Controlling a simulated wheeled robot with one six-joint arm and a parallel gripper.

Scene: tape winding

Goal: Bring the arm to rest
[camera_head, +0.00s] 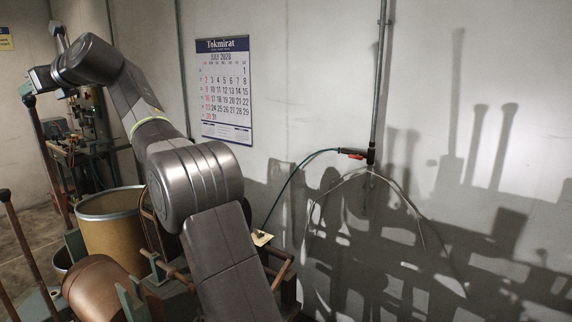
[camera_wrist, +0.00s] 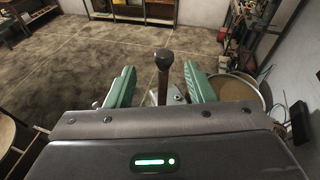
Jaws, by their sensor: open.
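My arm (camera_head: 195,185) reaches up and to the left in the head view, bent over at the top. My gripper (camera_wrist: 160,78) is open in the wrist view, with one green finger on each side. A brown rod with a dark knob (camera_wrist: 164,58) stands between the fingers, with visible gaps on both sides. I cannot tell how far beyond the fingertips it is. In the head view a similar dark-topped rod (camera_head: 45,155) stands just below my arm's end, where the fingers are hard to make out.
A tan drum (camera_head: 108,225) stands left of my arm, with a copper-coloured cylinder (camera_head: 95,285) in front. A second rod (camera_head: 14,240) stands at far left. A wall with a calendar (camera_head: 224,90) and a cable (camera_head: 290,185) lies right. Open floor (camera_wrist: 90,65) shows beyond my gripper.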

